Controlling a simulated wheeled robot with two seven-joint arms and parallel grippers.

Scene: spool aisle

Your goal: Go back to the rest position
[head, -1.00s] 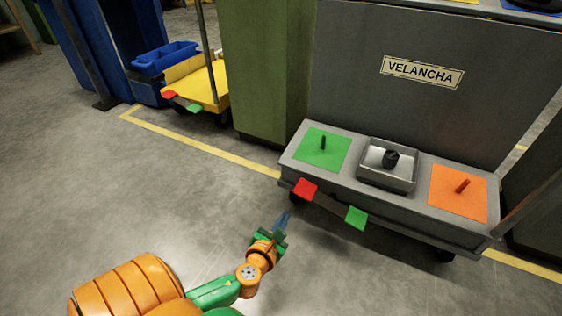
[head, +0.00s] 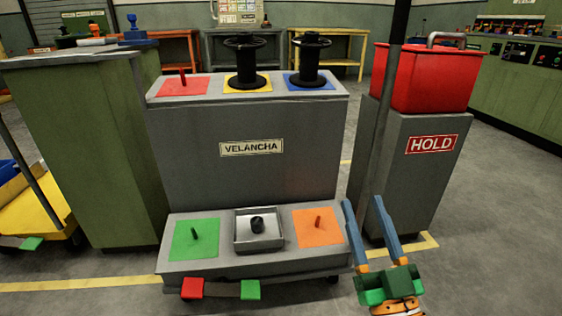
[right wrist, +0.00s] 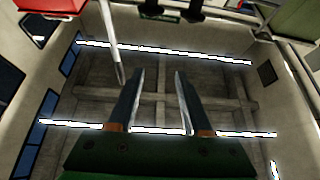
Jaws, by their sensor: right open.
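My right gripper (head: 368,222) is at the lower right of the head view, fingers pointing up, open and empty. It stands in front of the right end of the grey VELANCHA cart (head: 185,150), apart from anything I can see. In the right wrist view its two fingers (right wrist: 158,100) are spread with nothing between them, against the ceiling and its light strips. My left gripper is not in view.
Black spools stand on the yellow (head: 246,62) and blue (head: 311,58) squares of the cart's top; the red square's peg (head: 183,82) is bare. The lower shelf has green (head: 194,240) and orange (head: 318,228) squares and a tray (head: 260,245). A red bin (head: 425,78) tops the HOLD stand (head: 405,180).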

